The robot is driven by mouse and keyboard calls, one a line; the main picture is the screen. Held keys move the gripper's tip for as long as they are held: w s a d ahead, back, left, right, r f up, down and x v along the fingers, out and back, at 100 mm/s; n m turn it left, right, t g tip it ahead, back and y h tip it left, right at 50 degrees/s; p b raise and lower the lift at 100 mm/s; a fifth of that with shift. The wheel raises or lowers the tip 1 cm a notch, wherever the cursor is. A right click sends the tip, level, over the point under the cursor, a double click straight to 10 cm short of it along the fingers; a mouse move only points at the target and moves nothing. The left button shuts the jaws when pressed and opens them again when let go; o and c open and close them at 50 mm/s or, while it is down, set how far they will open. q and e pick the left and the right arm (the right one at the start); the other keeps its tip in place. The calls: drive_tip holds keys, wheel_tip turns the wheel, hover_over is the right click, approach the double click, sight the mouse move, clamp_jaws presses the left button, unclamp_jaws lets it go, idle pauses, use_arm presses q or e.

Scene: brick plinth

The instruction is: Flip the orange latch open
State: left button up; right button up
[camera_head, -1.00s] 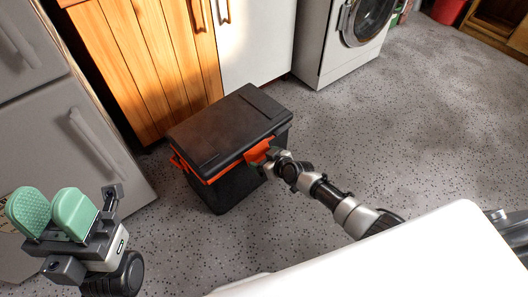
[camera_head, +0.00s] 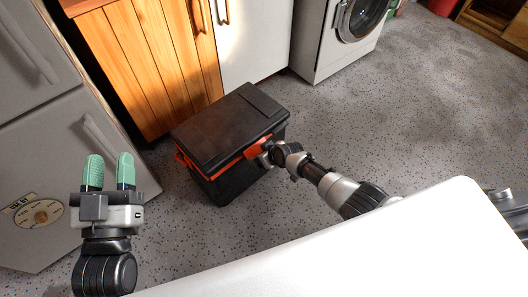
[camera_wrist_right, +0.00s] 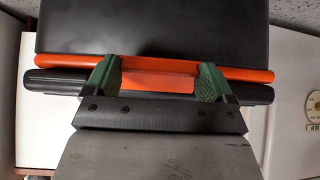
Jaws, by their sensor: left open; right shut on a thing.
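A black box (camera_head: 215,122) with an orange rim stands on the floor, its lid down. The orange latch (camera_head: 254,150) is on its side facing right. My right gripper (camera_head: 267,155) is at this latch. In the right wrist view, the green fingers of my right gripper (camera_wrist_right: 158,70) sit at both ends of the orange latch (camera_wrist_right: 158,82) and are shut on it. The fingertips hide the ends of the latch. My left gripper (camera_head: 110,168) is open and empty at the left, well apart from the box, its green fingers pointing up the picture.
A wooden cabinet (camera_head: 150,60) and a white cabinet (camera_head: 253,42) stand behind the box. A grey fridge (camera_head: 60,140) is at the left and a washing machine (camera_head: 335,45) at the back. The speckled floor (camera_head: 420,110) at the right is clear.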

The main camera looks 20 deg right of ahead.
use_arm(q)
wheel_tip(320, 180, down, 10)
drive_tip(key=s+a+g+y+p, duration=0.2)
drive_tip(key=g+p, duration=0.1)
drive_tip(key=g, duration=0.6)
drive_tip(key=shift+s+a+y, duration=0.15)
drive_tip(key=shift+a+y, duration=0.05)
drive_tip(key=shift+y, duration=0.2)
use_arm(e)
drive_tip(key=shift+w+r+g+h, duration=0.1)
drive_tip(key=shift+r+g+h, duration=0.4)
drive_tip(key=shift+g, duration=0.5)
drive_tip(key=shift+r+g+h, duration=0.4)
drive_tip(key=shift+r+g, duration=0.15)
drive_tip(key=shift+g, duration=0.45)
drive_tip(key=o, duration=0.7)
drive_tip(key=shift+o, duration=0.2)
